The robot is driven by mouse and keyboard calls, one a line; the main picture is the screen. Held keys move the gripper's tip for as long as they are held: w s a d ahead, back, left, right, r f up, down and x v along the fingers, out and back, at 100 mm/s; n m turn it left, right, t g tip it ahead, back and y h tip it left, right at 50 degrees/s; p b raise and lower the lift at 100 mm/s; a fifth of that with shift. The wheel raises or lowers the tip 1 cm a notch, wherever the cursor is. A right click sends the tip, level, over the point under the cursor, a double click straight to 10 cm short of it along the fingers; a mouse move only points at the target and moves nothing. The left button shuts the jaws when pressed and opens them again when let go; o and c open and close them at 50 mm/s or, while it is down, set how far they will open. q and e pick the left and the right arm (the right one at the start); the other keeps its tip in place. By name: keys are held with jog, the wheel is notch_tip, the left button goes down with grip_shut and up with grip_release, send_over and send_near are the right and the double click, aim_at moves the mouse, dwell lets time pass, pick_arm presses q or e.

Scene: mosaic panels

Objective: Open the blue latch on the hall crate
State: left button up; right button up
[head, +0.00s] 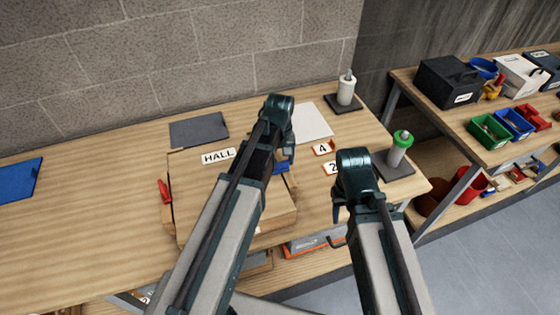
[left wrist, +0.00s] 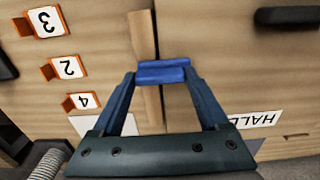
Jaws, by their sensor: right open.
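The hall crate (head: 185,215) is a wooden box on the table, with its white HALL label (head: 218,156) on top. The label shows upside down in the left wrist view (left wrist: 255,119). The blue latch (head: 281,168) is at the crate's right side, partly hidden by my left arm. In the left wrist view the blue latch (left wrist: 163,72) fills the gap between the fingertips of my left gripper (left wrist: 163,78), which looks shut on it. My right gripper (head: 338,208) is open and empty, apart from the crate, beside the number tags.
A red piece (head: 165,191) sticks out at the crate's left side. Orange-edged tags 4 (head: 323,148) and 2 (head: 333,168) lie to the right; tag 3 (left wrist: 46,22) shows at the wrist.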

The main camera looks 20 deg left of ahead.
pick_arm(q)
jog(key=c, duration=0.7)
jog(key=shift+o, duration=0.2)
jog(key=m, duration=0.3)
jog(key=shift+w+a+m, duration=0.1)
jog(key=shift+w+m, duration=0.2)
jog(key=shift+m, duration=0.1)
jog(key=m, duration=0.3)
jog(key=shift+w+m, duration=0.3)
jog(key=shift+m, duration=0.1)
jog(key=m, duration=0.4)
jog(key=shift+w, duration=0.35)
jog(key=shift+w+d+m, duration=0.1)
jog(key=shift+d+m, duration=0.05)
jog(key=shift+m, duration=0.85)
jog(key=shift+w+d+m, duration=0.1)
jog(key=shift+m, duration=0.9)
